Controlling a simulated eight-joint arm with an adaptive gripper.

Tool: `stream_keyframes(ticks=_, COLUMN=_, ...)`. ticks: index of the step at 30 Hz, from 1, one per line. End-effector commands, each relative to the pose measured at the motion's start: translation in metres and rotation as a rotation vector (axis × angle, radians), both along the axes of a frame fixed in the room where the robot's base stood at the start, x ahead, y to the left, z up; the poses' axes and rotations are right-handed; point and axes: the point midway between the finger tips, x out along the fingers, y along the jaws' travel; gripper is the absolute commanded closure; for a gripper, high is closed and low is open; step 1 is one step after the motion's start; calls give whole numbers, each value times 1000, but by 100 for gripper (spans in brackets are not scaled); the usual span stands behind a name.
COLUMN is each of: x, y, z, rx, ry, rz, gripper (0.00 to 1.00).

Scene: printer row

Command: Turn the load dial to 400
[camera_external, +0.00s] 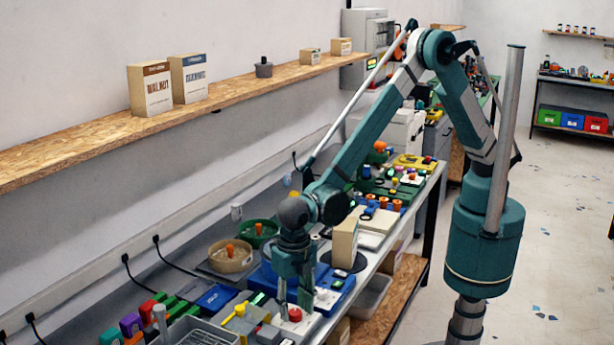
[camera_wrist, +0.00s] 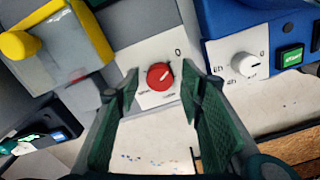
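A red dial (camera_wrist: 160,77) sits on a white plate with a "0" at its upper right and small labels below that I cannot read. A light pointer line on the dial slants to the upper right. In the external view the red dial (camera_external: 295,315) shows just below my gripper (camera_external: 294,300). In the wrist view my gripper (camera_wrist: 161,82) is open, with one green fingertip on each side of the red dial. I cannot tell whether the fingertips touch it. A white dial (camera_wrist: 245,65) sits on the blue machine to the right. No label tells me which is the load dial.
A grey unit with a yellow knob (camera_wrist: 18,44) stands left of the red dial. A green button (camera_wrist: 290,57) sits right of the white dial. The bench is crowded, with a beige box (camera_external: 344,243) right of my gripper and a tan bowl (camera_external: 230,256) behind it.

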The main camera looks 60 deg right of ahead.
Motion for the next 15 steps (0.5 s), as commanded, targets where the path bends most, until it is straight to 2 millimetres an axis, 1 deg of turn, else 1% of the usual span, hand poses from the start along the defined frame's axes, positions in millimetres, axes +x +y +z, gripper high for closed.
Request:
stream_keyframes(ticks=3, x=0, y=0, z=-4, rx=0, ry=0, rz=0, gripper=62)
stream_keyframes(ticks=11, x=0, y=0, z=-5, rx=0, ry=0, rz=0, gripper=62)
stream_keyframes(ticks=12, x=0, y=0, z=-5, rx=0, ry=0, rz=0, gripper=63)
stream_keyframes(ticks=15, x=0, y=0, z=-5, rx=0, ry=0, rz=0, gripper=76)
